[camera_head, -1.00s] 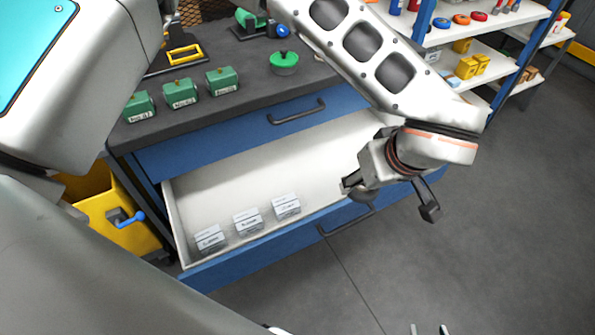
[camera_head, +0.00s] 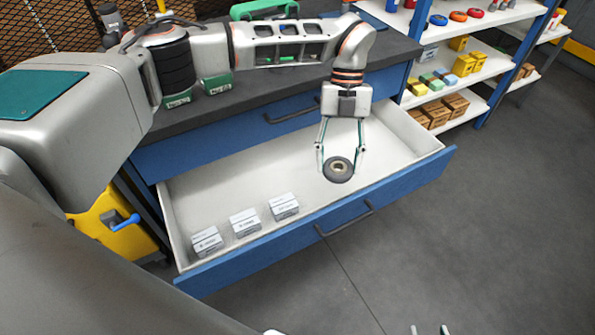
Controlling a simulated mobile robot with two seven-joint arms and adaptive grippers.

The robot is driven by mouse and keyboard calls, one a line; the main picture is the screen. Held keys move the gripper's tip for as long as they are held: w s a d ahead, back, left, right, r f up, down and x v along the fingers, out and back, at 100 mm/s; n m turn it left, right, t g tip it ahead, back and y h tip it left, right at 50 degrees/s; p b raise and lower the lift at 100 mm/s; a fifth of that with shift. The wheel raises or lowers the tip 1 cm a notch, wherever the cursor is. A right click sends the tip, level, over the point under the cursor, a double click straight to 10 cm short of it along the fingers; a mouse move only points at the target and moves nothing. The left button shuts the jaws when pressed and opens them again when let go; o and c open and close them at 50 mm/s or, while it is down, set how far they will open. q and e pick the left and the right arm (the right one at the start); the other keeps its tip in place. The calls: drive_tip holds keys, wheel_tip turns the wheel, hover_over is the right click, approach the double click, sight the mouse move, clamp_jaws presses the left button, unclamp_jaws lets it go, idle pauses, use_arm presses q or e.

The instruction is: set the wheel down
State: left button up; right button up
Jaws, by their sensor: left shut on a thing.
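The wheel (camera_head: 339,170) is a small dark grey disc with a pale hub. It is between the fingertips of my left gripper (camera_head: 340,167), which points down and is shut on it. The wheel is over the right part of the open drawer (camera_head: 250,182); I cannot tell whether it touches the drawer floor. Two tips of my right gripper (camera_head: 429,331) show at the bottom edge, apart, with nothing seen between them; the rest is out of frame.
Several small white-grey boxes, one of them here (camera_head: 284,206), stand in the drawer's front left. The blue drawer front (camera_head: 400,193) has a dark handle. Free floor shows around the wheel. A shelf rack (camera_head: 462,62) stands at right, a yellow bin (camera_head: 115,225) at left.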

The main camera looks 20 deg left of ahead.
use_arm(q)
drive_tip(key=a+f+n+t+h, duration=0.25)
drive_tip(key=a+n, duration=0.25)
drive_tip(key=n, duration=0.4)
drive_tip(key=b, duration=0.4)
hover_over(314, 205)
drive_tip(key=s, duration=0.2)
drive_tip(key=f, duration=1.5)
drive_tip(key=shift+s+d+f, duration=0.15)
drive_tip(key=shift+d+f, duration=0.05)
drive_tip(key=shift+d, duration=0.15)
wheel_tip(314, 205, down, 5)
drive_tip(key=shift+f+b, duration=0.15)
drive_tip(key=shift+b, duration=0.35)
drive_tip(key=shift+f, duration=0.2)
drive_tip(key=shift+r, duration=0.2)
drive_tip(key=shift+f, duration=0.1)
use_arm(e)
drive_tip(key=shift+w+a+f+y, duration=0.3)
drive_tip(key=shift+w+a, duration=0.35)
drive_tip(key=shift+a, duration=0.05)
